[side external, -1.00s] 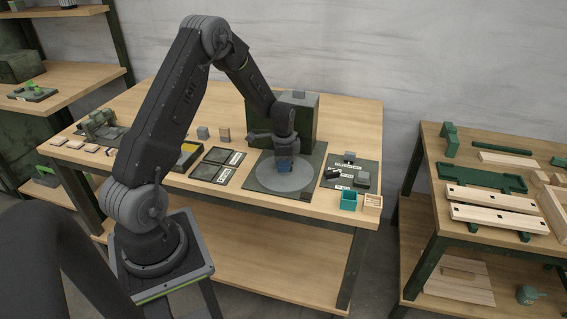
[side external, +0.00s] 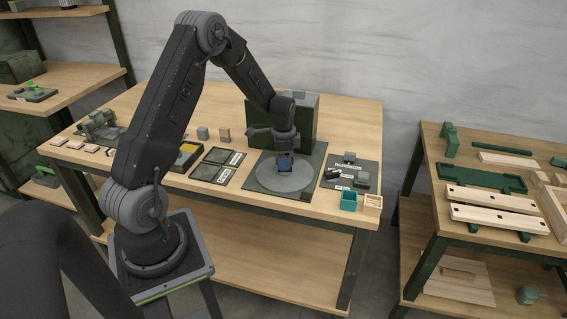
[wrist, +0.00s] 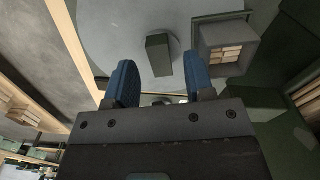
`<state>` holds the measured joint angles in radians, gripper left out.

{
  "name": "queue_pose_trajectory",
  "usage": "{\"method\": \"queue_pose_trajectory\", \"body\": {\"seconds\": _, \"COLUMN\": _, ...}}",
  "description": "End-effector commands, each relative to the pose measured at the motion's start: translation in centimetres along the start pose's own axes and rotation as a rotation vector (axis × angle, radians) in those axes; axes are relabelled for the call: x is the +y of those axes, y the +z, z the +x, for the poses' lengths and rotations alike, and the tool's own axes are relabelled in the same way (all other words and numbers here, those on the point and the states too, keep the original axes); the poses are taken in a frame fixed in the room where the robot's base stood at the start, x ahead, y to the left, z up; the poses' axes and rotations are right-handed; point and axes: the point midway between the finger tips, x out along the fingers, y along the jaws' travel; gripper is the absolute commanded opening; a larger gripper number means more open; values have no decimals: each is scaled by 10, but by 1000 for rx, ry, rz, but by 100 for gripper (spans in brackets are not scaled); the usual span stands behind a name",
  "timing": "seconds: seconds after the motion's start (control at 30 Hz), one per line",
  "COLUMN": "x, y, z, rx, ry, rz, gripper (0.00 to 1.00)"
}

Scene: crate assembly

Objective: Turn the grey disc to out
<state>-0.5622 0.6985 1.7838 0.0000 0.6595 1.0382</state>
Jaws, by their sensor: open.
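The grey disc (side external: 266,182) lies flat on a dark green plate (side external: 261,158) near the table's front edge. My gripper (side external: 284,173) points down over the middle of the disc. In the wrist view its two blue fingers (wrist: 160,78) are apart, and the block shows between and beyond their tips. I cannot tell whether a finger touches the block. A grey square-framed box with wooden pieces inside (wrist: 225,52) shows at the disc's right edge.
A big dark green box (side external: 302,125) stands right behind the disc. Two black trays (side external: 209,172) lie to its left. A green board (side external: 350,172) with small grey parts, a teal bin (side external: 349,200) and a small wooden crate (side external: 372,203) are to its right.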

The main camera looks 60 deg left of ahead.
Motion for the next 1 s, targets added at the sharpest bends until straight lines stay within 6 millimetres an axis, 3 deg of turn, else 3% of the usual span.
{"method": "queue_pose_trajectory", "body": {"seconds": 0.3, "x": -1, "y": 0, "z": -72, "rx": 3, "ry": -6, "rz": 0, "gripper": 49}}
{"method": "queue_pose_trajectory", "body": {"seconds": 0.5, "x": 0, "y": 0, "z": -105, "rx": 2, "ry": -3, "rz": 0, "gripper": 49}}
{"method": "queue_pose_trajectory", "body": {"seconds": 0.7, "x": 0, "y": 0, "z": -119, "rx": 0, "ry": -1, "rz": 0, "gripper": 49}}
{"method": "queue_pose_trajectory", "body": {"seconds": 1.0, "x": 0, "y": 0, "z": -120, "rx": 0, "ry": 0, "rz": 0, "gripper": 52}}
